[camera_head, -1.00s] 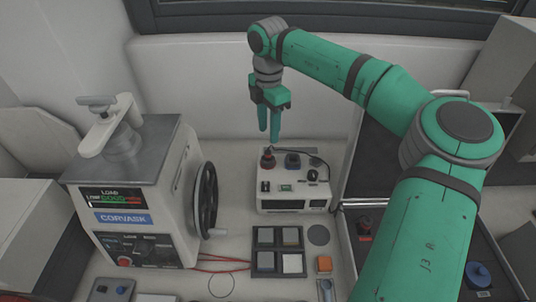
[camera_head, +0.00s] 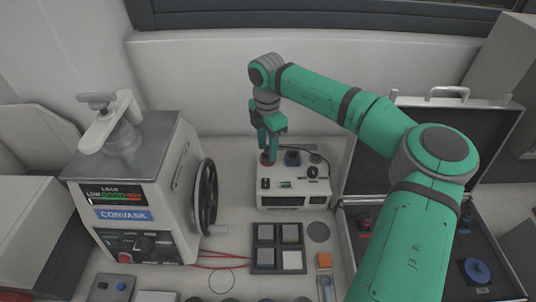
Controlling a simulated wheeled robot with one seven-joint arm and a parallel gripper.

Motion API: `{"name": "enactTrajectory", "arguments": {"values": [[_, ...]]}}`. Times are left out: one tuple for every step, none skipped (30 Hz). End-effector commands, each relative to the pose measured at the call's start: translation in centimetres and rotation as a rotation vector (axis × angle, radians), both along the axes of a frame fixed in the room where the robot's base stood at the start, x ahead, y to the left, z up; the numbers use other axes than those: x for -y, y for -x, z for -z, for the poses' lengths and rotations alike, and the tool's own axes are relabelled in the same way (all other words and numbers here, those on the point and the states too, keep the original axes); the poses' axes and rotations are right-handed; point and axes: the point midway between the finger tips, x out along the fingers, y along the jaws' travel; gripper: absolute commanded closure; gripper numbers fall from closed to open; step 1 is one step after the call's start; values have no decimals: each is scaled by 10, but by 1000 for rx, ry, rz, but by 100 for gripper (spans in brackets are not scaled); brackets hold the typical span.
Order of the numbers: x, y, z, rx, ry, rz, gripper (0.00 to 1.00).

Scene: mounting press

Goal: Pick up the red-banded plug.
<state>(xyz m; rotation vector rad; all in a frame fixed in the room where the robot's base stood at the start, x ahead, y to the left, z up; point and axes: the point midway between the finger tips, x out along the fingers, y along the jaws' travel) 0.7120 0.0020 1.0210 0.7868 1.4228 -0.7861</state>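A plug with a red base or band (camera_head: 267,160) stands upright at the left end of the top of a white instrument box (camera_head: 291,199). My gripper (camera_head: 268,153) points straight down over it, with its green fingertips at the plug's height. The fingers hide most of the plug, leaving mainly red showing low down. Whether they touch or grip it is too small to tell. A dark blue-topped plug (camera_head: 292,158) stands just right of it on the same box.
A press with a handwheel (camera_head: 207,197) stands at left. An open case (camera_head: 349,262) on the right holds a red item (camera_head: 364,221) and a blue disc (camera_head: 477,270). A black tray (camera_head: 265,259) with square pieces lies in front of the box. A dark cable runs along the box top.

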Motion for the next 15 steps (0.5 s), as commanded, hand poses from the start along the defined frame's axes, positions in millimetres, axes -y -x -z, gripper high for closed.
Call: {"name": "enactTrajectory", "arguments": {"values": [[0, 0, 0, 0, 0, 0, 71], [0, 0, 0, 0, 0, 0, 78], [0, 0, 0, 0, 0, 0, 88], [0, 0, 0, 0, 0, 0, 95], [0, 0, 0, 0, 0, 0, 100], [0, 0, 0, 0, 0, 0, 100], [0, 0, 0, 0, 0, 0, 100], [0, 0, 0, 0, 0, 0, 100], [0, 0, 0, 0, 0, 0, 100], [0, 0, 0, 0, 0, 0, 100], [0, 0, 0, 0, 0, 0, 100], [0, 0, 0, 0, 0, 0, 100], [0, 0, 0, 0, 0, 0, 100], [0, 0, -1, 0, 0, 0, 100], [0, 0, -1, 0, 0, 0, 100]]}}
